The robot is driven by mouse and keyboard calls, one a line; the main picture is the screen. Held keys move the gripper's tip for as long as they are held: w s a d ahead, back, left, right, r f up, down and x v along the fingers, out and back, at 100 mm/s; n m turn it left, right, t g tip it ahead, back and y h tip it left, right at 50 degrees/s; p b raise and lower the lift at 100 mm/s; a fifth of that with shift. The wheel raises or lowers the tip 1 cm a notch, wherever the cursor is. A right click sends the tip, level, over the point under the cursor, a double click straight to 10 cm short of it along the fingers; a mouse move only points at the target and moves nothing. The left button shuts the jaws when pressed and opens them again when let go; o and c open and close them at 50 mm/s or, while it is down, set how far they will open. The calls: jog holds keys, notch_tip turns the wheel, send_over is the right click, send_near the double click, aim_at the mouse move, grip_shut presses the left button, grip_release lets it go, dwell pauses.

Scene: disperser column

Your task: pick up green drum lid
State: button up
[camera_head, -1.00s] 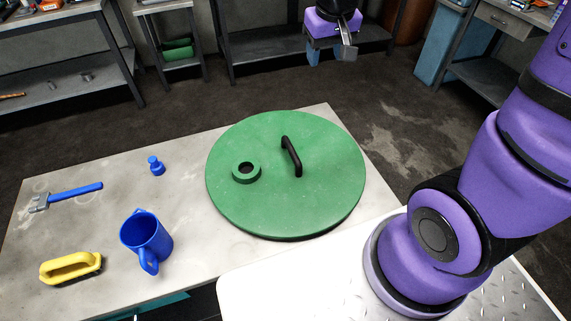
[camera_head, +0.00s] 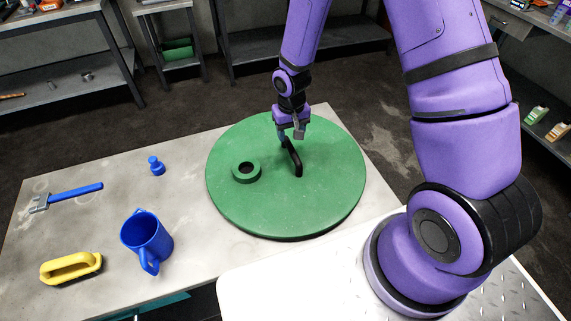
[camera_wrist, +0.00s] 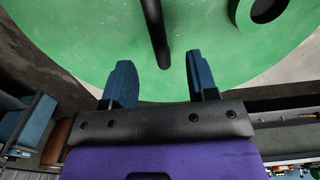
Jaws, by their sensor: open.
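The green drum lid (camera_head: 250,205) lies flat on the grey table. It is a large round disc with a black bar handle (camera_head: 297,165) and a raised green ring with a dark hole (camera_head: 246,171). My gripper (camera_head: 291,138) is at the far end of the handle, seemingly just above it. In the wrist view my two fingers (camera_wrist: 160,85) are apart, with the end of the black handle (camera_wrist: 155,35) lined up with the gap between them. Nothing is held. The fingers partly cover the handle's far end in the head view.
Shelving (camera_head: 70,65) stands behind, across open floor.

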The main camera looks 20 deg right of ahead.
aim_at(292, 148)
jog(key=shift+s+d+f, duration=0.1)
jog(key=shift+f, duration=2.5)
jog(key=shift+d+f, duration=0.1)
jog(key=shift+f, duration=2.45)
grip_shut()
